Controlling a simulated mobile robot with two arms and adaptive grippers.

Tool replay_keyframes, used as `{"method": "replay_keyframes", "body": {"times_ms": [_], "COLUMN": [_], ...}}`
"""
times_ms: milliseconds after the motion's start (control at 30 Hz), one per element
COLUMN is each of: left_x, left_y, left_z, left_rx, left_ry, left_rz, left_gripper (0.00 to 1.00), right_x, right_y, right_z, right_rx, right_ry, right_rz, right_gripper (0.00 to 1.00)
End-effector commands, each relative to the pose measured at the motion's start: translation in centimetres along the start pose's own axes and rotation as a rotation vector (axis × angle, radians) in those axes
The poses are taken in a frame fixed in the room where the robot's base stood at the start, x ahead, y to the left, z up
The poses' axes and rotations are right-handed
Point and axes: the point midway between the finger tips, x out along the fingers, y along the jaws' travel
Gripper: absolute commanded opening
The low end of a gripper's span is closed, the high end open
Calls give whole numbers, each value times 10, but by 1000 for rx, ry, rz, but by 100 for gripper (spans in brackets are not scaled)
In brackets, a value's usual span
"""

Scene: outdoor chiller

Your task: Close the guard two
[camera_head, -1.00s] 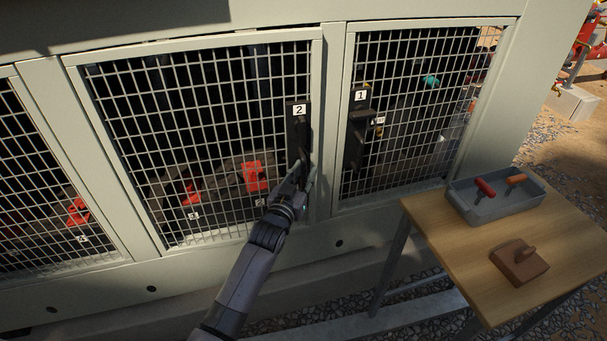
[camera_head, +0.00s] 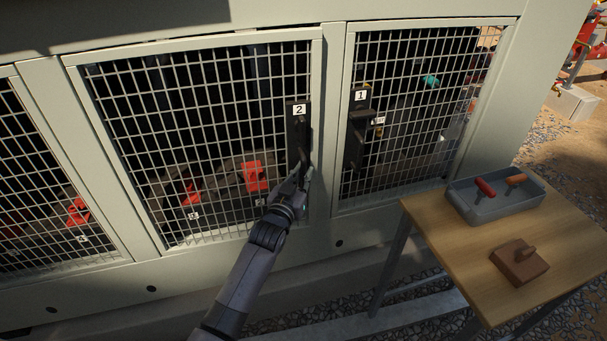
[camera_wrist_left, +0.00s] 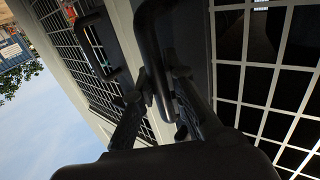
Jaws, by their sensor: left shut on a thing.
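Guard two (camera_head: 215,130) is a pale-framed wire mesh panel, and it sits about flush in its frame. Its black latch plate (camera_head: 298,128) carries a white "2" label on the panel's right edge. My left gripper (camera_head: 303,173) is at the lower end of that plate. In the left wrist view, its two dark fingers (camera_wrist_left: 160,100) are closed around the black bar handle (camera_wrist_left: 150,50). The fingers' exact contact is dark and partly hidden. My right gripper is in neither view.
Guard one (camera_head: 420,100), with its own black handle (camera_head: 355,140), is just right. A wooden table (camera_head: 565,235) at the lower right holds a grey tray (camera_head: 500,208) with red and orange-handled tools and a brown block (camera_head: 519,263). Red parts (camera_head: 255,176) show behind the mesh.

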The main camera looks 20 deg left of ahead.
Motion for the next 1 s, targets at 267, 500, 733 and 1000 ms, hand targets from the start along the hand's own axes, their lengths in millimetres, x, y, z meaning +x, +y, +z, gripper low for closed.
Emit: {"method": "replay_keyframes", "body": {"times_ms": [267,500,733,1000], "left_x": [29,30,30,30], "left_y": [-17,-19,-19,-19], "left_z": [2,-2,-2,0], "left_rx": [-2,2,1,1], "left_ry": [1,3,3,1], "left_rz": [-73,-77,-77,-76], "left_gripper": [0,0,26,33], "right_x": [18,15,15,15], "right_y": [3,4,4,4], "right_z": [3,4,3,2], "right_rx": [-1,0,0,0], "right_ry": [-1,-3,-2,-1], "right_rz": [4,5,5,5], "right_gripper": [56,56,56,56]}}
